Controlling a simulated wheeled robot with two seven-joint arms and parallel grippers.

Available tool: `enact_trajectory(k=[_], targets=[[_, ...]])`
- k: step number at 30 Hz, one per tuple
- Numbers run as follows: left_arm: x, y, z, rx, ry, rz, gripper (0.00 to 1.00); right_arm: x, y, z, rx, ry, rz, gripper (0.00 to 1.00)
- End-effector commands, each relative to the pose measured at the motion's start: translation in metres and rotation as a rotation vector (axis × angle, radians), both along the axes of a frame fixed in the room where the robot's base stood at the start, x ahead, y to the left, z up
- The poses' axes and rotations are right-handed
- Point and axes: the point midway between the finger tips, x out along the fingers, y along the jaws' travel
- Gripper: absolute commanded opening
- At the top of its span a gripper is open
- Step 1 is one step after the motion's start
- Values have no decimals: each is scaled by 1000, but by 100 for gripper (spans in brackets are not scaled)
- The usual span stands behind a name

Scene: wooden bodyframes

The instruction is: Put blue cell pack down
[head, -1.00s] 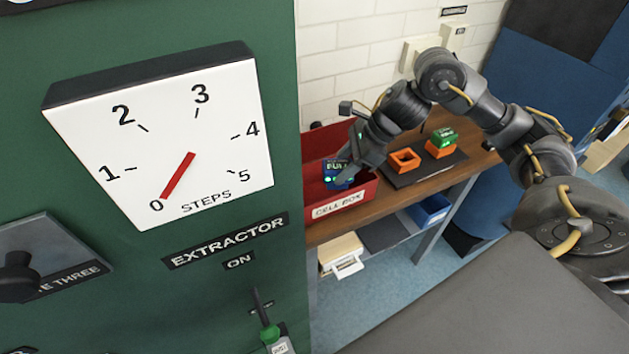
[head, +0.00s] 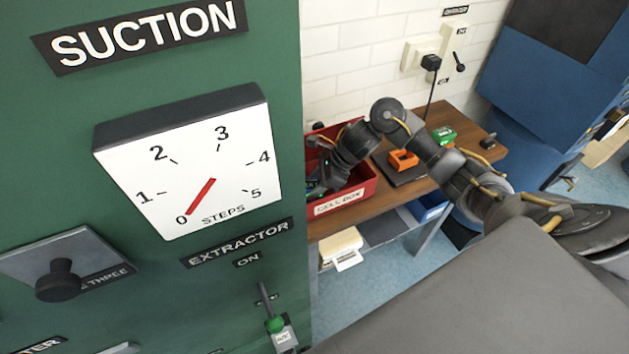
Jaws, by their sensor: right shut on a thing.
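My right gripper (head: 318,180) is over the left end of the red cell box (head: 342,202), beside the edge of the green cabinet. It is shut on the blue cell pack, which is mostly hidden by the gripper and the cabinet edge; only a small dark patch with bluish-green spots shows there. I cannot tell whether the pack touches the bottom of the box. My left gripper is not in view.
The box stands on a wooden bench (head: 464,137).

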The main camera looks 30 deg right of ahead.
Motion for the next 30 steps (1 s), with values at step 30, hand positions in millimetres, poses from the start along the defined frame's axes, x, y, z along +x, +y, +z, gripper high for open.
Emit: enact_trajectory(k=[30], targets=[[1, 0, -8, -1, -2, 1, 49, -5, -16, 19, -7, -8, 0, 52]])
